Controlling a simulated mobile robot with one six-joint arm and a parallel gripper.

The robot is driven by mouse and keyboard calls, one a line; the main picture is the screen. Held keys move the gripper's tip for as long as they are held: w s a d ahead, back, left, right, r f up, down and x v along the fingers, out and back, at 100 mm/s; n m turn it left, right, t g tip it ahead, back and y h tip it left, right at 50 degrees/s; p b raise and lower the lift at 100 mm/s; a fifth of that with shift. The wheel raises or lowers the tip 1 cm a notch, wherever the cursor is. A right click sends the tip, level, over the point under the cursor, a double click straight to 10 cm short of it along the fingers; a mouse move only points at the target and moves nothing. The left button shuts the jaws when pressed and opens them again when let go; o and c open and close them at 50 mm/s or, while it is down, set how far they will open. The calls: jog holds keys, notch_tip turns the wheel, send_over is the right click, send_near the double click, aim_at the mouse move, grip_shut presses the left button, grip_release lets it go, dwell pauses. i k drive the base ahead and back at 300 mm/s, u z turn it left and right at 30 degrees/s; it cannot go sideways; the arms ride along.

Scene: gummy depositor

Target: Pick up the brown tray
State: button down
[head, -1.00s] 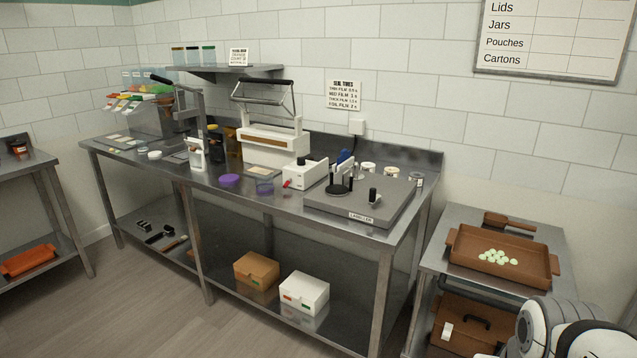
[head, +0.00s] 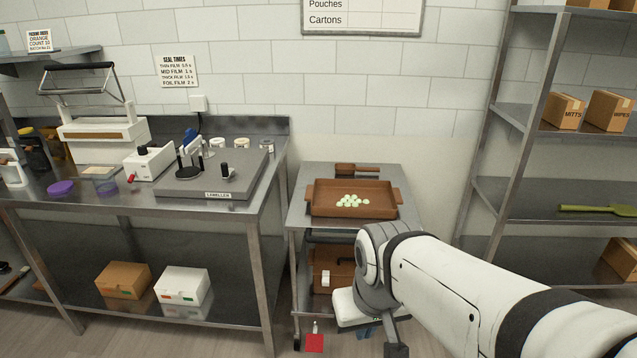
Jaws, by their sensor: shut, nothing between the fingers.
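The brown tray (head: 325,211) lies flat on the top of a small steel cart, right of the centre in the head view. It is a shallow rectangular tray with raised walls and a handle at each short end. Several pale green round pieces (head: 352,201) lie in a cluster inside it. My white and grey arm reaches in from the lower right, with its wrist in front of and below the tray in the picture, apart from it.
A brown case (head: 322,270) sits on the cart's lower shelf. The labeller (head: 230,182) bench stands left, and a steel shelf rack (head: 500,150) stands right.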

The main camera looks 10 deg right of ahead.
aim_at(353, 198)
jog(key=u, duration=0.45)
jog(key=i, duration=1.8)
jog(key=z, duration=0.55)
